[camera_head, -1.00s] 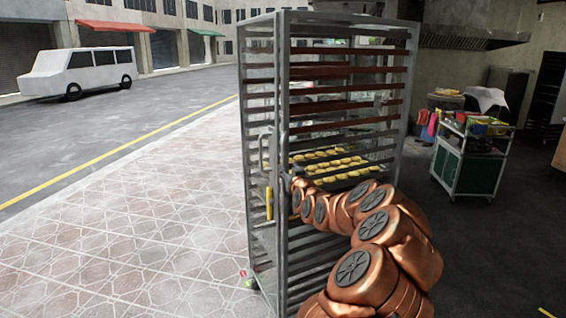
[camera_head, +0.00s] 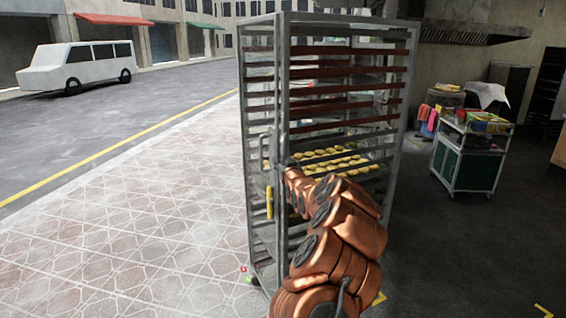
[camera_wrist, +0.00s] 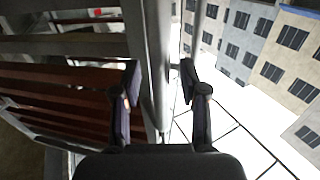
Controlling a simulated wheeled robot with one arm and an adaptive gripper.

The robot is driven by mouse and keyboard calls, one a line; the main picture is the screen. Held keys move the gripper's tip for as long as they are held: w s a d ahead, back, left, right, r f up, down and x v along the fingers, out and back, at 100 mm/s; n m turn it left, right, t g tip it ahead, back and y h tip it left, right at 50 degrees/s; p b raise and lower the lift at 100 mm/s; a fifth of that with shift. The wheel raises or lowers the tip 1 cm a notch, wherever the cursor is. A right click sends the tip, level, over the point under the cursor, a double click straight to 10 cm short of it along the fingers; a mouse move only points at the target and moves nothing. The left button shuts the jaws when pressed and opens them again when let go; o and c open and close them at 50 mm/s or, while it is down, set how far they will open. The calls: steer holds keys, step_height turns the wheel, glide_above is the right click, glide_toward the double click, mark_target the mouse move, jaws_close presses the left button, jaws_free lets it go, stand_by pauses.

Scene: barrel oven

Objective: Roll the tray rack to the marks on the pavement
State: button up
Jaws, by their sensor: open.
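The tall metal tray rack (camera_head: 283,120) stands upright in the middle of the head view, with red-brown trays above and trays of round yellow pastries (camera_head: 335,161) lower down. A vertical handle with a yellow grip (camera_head: 269,202) is on its left side. My gripper is at the rack's near corner post, largely hidden behind my arm in the head view. In the wrist view my gripper (camera_wrist: 160,98) is open, with a grey upright of the rack (camera_wrist: 152,60) seen between its fingers; I cannot tell if they touch it. Yellow corner marks (camera_head: 379,298) show on the dark floor right of the rack.
Patterned pavement (camera_head: 120,230) lies open to the left, bordered by a road with a white van (camera_head: 80,68). A green-doored cart (camera_head: 470,155) stands at right on the dark floor. Another yellow mark (camera_head: 543,310) is at the bottom right.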

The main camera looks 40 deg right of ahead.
steer(key=shift+c, duration=0.4)
jaws_close()
stand_by(0.4)
